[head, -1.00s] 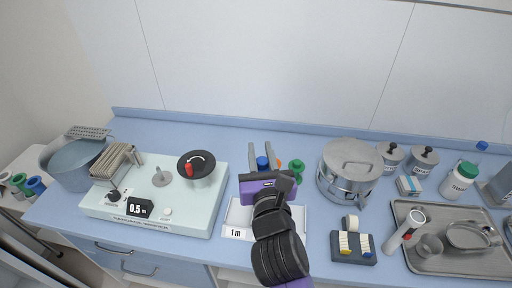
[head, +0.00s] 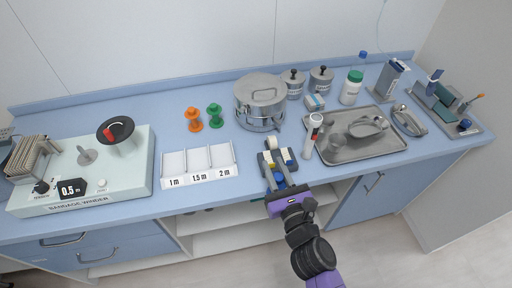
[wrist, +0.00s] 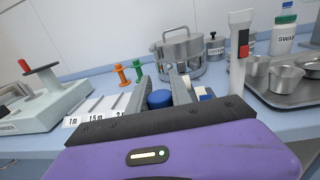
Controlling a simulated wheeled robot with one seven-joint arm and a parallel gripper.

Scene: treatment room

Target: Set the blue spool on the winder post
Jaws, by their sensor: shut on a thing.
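My gripper (head: 279,172) is shut on the blue spool (wrist: 160,98), whose blue top shows between the two grey fingers in the wrist view. The fingers hide much of it. In the head view the gripper is at the counter's front edge, far to the right of the bandage winder (head: 125,180). The winder is a pale green box at the left. Its winder post (head: 86,156) is a short grey peg on a round base, standing bare. A black disc with a red crank knob (head: 108,132) is beside the post.
Orange (head: 193,121) and green (head: 215,117) spools stand behind a white tray (head: 200,178) with three labelled compartments. A steel pot (head: 260,103) stands behind my gripper. A dispenser (head: 266,157) is close by it; a metal tray (head: 355,150) is at the right.

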